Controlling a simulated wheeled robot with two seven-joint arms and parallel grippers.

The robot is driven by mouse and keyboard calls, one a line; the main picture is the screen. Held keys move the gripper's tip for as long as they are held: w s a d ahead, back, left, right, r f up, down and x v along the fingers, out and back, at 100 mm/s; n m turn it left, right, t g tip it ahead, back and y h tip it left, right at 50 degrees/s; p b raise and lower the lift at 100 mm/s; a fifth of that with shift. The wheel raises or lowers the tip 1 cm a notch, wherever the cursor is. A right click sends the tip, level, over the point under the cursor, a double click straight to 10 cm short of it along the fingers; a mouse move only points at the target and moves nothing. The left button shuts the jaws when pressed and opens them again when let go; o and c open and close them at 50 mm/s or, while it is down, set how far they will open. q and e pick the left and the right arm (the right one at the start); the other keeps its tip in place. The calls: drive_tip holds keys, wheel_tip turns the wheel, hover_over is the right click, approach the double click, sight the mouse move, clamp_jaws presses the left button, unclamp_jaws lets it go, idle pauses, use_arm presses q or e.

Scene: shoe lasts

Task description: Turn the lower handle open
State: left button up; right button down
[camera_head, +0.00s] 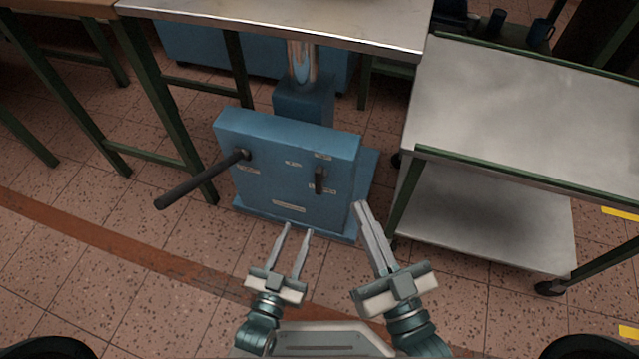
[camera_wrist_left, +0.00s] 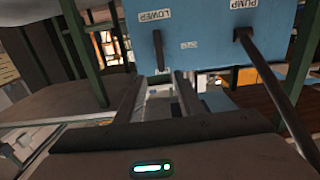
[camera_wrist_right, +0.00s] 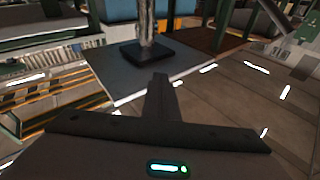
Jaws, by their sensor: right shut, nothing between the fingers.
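The lower handle (camera_head: 319,180) is a short dark lever on the right part of the blue box's front, hanging roughly straight down. In the left wrist view the lower handle (camera_wrist_left: 158,50) appears upside down beside the LOWER label, lined up with the gap between my fingertips. My left gripper (camera_head: 299,229) is open and empty, in front of the box's lower edge and short of the handle. In the left wrist view its fingertips (camera_wrist_left: 166,76) are apart. My right gripper (camera_head: 360,205) is shut and empty, right of the box; its closed fingers (camera_wrist_right: 160,78) show in the right wrist view.
The long dark pump handle (camera_head: 203,178) sticks out from the left of the blue box (camera_head: 275,150). A steel-topped table (camera_head: 380,35) stands above and behind. A two-shelf cart (camera_head: 500,110) stands at the right. The tiled floor (camera_head: 130,290) at the lower left is clear.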

sight(318, 180)
use_arm(q)
drive_tip(key=shift+r, duration=0.2)
use_arm(e)
drive_tip(key=shift+s+r, duration=0.1)
drive_tip(key=shift+r, duration=0.3)
use_arm(q)
drive_tip(key=shift+w, duration=0.15)
